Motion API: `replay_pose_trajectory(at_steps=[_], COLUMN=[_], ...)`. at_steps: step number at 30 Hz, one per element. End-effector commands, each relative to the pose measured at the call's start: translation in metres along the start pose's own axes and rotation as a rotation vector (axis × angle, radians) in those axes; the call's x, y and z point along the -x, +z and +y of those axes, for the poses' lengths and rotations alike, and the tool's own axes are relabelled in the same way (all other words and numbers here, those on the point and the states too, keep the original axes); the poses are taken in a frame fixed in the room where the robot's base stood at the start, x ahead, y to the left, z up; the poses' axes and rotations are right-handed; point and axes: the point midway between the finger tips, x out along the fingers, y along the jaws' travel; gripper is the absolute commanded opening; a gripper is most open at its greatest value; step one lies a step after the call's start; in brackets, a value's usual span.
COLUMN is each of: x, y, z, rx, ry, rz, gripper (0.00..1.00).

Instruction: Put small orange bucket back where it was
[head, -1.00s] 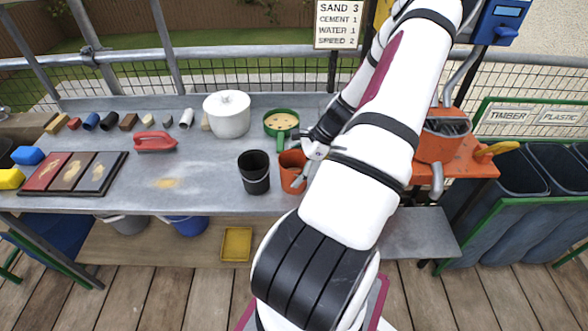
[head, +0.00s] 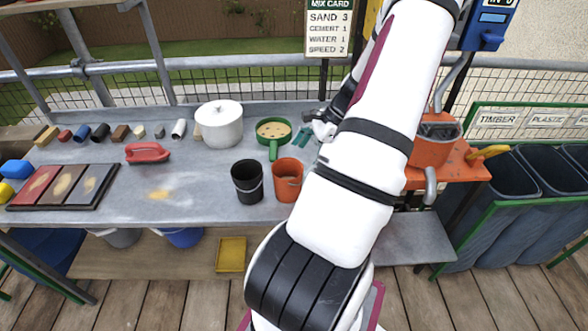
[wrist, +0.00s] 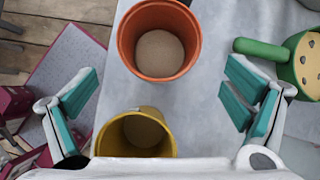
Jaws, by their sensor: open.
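The small orange bucket (head: 287,180) stands upright on the grey bench, just right of a black bucket (head: 247,182). In the wrist view the orange bucket (wrist: 158,42) shows from above, with sandy material inside. My gripper (head: 304,135) is above the bench, higher in the picture than the orange bucket and apart from it. In the wrist view my gripper (wrist: 163,97) has its teal fingers spread wide with nothing between the tips. A yellow bucket (wrist: 136,134) stands near the lower middle there, partly cut by my gripper's body; my arm hides it in the head view.
A green sieve (head: 273,133) and a white lidded pot (head: 219,124) stand behind the buckets. A red float (head: 147,152) lies to the left. An orange mixer (head: 433,150) is at the right. The bench left of the black bucket is mostly clear.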

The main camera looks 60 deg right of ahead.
Motion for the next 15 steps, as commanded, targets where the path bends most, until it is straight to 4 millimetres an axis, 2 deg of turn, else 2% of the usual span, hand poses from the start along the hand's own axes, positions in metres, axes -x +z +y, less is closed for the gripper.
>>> replay_pose_trajectory(at_steps=[1, 6, 15], x=[0.009, 0.025, 0.029], y=[0.000, 0.000, 0.004], z=[-0.001, 0.000, -0.001], rx=[0.000, -0.001, 0.013], ry=[-0.002, 0.000, 0.004], rz=[0.003, 0.000, 0.005], gripper=[0.95, 0.95, 0.95])
